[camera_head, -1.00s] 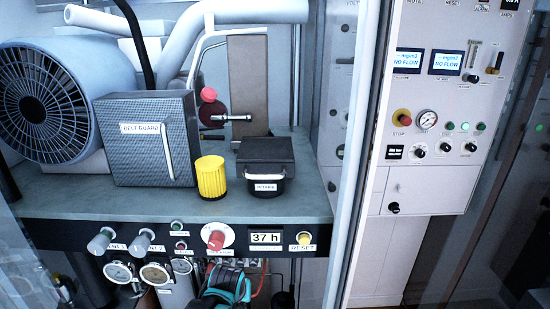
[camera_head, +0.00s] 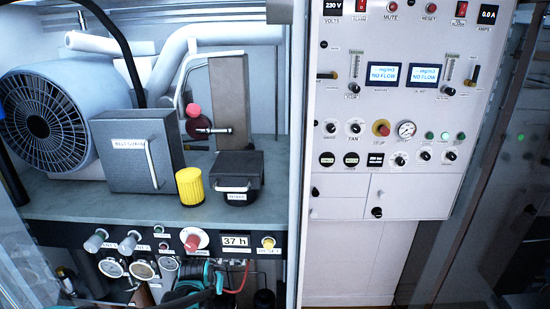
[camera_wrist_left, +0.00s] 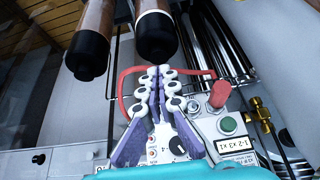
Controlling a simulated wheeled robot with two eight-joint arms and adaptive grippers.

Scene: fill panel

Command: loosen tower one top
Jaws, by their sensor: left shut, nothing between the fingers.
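Two upright cylinders with brown bodies and black end caps hang in the left wrist view, a left one (camera_wrist_left: 90,45) and a right one (camera_wrist_left: 155,35). I cannot tell which is tower one or whether these caps are its top. My left gripper (camera_wrist_left: 155,72) is shut and empty; its fingertips are just below the right cylinder's black end in the picture, and I cannot tell the gap in depth. In the head view, a teal part of my arm (camera_head: 200,278) shows low under the shelf; its fingers are not clear there. My right gripper is not in view.
The head view shows a fan (camera_head: 40,122), belt guard box (camera_head: 130,165), yellow cap (camera_head: 190,187), intake box (camera_head: 238,170) and white control panel (camera_head: 345,205).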

